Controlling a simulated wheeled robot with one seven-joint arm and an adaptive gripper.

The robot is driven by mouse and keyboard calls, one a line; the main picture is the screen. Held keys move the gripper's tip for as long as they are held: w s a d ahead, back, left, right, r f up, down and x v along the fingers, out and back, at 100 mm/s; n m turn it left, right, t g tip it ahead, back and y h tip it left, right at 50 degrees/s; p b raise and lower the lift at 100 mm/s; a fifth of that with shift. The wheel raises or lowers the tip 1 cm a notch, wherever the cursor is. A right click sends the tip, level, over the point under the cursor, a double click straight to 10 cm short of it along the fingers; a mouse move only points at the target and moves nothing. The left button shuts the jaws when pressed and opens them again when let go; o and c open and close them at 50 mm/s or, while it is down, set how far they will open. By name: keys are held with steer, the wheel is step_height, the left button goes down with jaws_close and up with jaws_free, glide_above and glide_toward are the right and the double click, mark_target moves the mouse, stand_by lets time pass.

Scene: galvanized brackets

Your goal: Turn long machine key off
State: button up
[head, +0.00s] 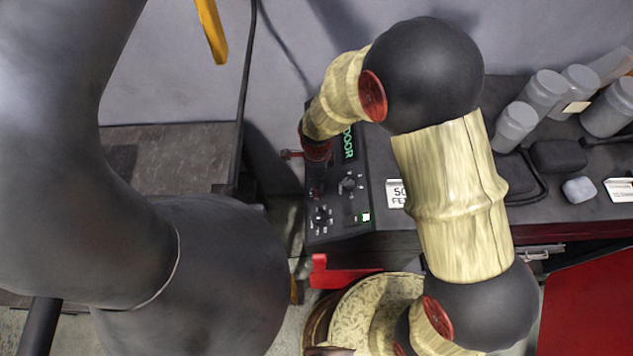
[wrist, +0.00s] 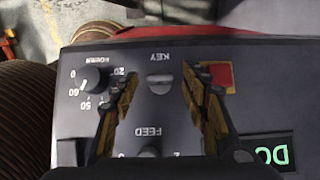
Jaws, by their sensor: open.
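The machine key (wrist: 160,84) is a small grey knob under an upside-down KEY label on the dark control panel (wrist: 75,120), in the middle of the wrist view. My gripper (wrist: 160,79) is open, with one finger on each side of the key in the picture and gaps between. Whether the fingertips are down at the key's height I cannot tell. In the head view my gripper (head: 317,188) points down over the left part of the control panel (head: 345,225); the key cannot be made out there.
A numbered dial (wrist: 95,79) is left of the fingers, a red square (wrist: 221,75) right, and a FEED knob (wrist: 150,152) nearer the gripper base. A green DOOR sign (wrist: 272,154) is lit. Grey canisters (head: 543,92) stand on the bench at right.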

steer(key=shift+f, duration=0.1)
steer(key=shift+c, duration=0.9)
steer(key=c, duration=0.9)
steer(key=shift+c, duration=0.2)
steer(key=shift+w+n, duration=0.1)
steer(key=shift+n, duration=0.2)
steer(key=n+g, duration=0.1)
steer(key=n+g+p, duration=0.1)
steer(key=n, duration=0.1)
steer(key=shift+w+g+h+p, duration=0.25)
steer(key=shift+g+h+p, duration=0.05)
steer(key=shift+g, duration=0.1)
steer(key=n+g, duration=0.1)
steer(key=n+g+h, duration=0.1)
steer(key=n, duration=0.1)
steer(key=shift+w+a+f+n, duration=0.15)
steer(key=shift+w+a+n, duration=0.05)
steer(key=shift+n, duration=0.1)
steer(key=n+h, duration=0.1)
steer(key=n+g+h, duration=0.1)
steer(key=n, duration=0.1)
steer(key=n+g+h+b, duration=0.1)
steer(key=shift+w+a+f+n, duration=0.1)
steer(key=shift+a+f+n, duration=0.1)
steer(key=shift+f+n, duration=0.1)
steer(key=shift+a+n+g+h+b, duration=0.15)
steer(key=shift+n+g+h+b, duration=0.25)
steer(key=shift+n+h+b, duration=0.9)
steer(key=shift+n+p, duration=0.5)
steer(key=shift+n, duration=0.1)
